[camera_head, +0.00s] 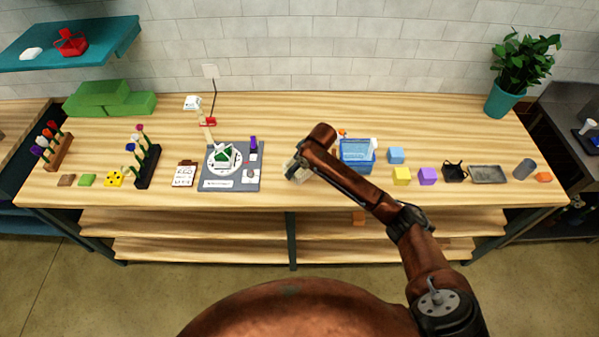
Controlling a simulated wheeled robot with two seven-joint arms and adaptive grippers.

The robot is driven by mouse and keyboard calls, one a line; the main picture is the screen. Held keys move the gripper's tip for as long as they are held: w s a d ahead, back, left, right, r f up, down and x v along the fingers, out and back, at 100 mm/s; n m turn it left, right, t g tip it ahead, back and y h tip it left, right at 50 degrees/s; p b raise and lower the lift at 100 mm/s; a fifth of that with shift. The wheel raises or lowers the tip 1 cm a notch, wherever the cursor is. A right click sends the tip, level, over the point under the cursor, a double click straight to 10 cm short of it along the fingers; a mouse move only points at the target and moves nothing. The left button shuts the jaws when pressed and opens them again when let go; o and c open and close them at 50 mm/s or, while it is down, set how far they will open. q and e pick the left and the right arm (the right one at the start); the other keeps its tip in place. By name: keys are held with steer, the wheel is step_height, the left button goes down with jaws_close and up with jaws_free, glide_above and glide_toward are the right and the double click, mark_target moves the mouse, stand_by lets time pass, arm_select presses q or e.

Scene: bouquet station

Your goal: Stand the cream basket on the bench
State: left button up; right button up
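My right arm reaches in from the lower right over the bench (300,110). Its wrist bends down near the bench's middle. A small pale beige shape (296,172) shows beside the forearm at its hand end; I cannot tell whether it is the cream basket or part of my gripper. The fingers of my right gripper are hidden or too small to read. Other pale things are a small white item (192,102) at the back left of the bench and a whitish item (31,53) on the teal shelf. My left gripper is not in view.
A red basket (70,43) is on the teal shelf (105,44). A grey mat (250,183) holds a round plate with a green-and-white thing (224,157). A blue crate (357,155), blocks (401,176) and a black basket (454,171) stand right. The back middle is clear.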

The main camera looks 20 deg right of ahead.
mark_target(301, 171)
steer(key=shift+w+d+f, duration=0.3)
steer(key=shift+w+f, duration=0.2)
steer(key=shift+f, duration=1.7)
steer(key=shift+f, duration=0.15)
steer(key=o, duration=1.2)
steer(key=v, duration=1.2)
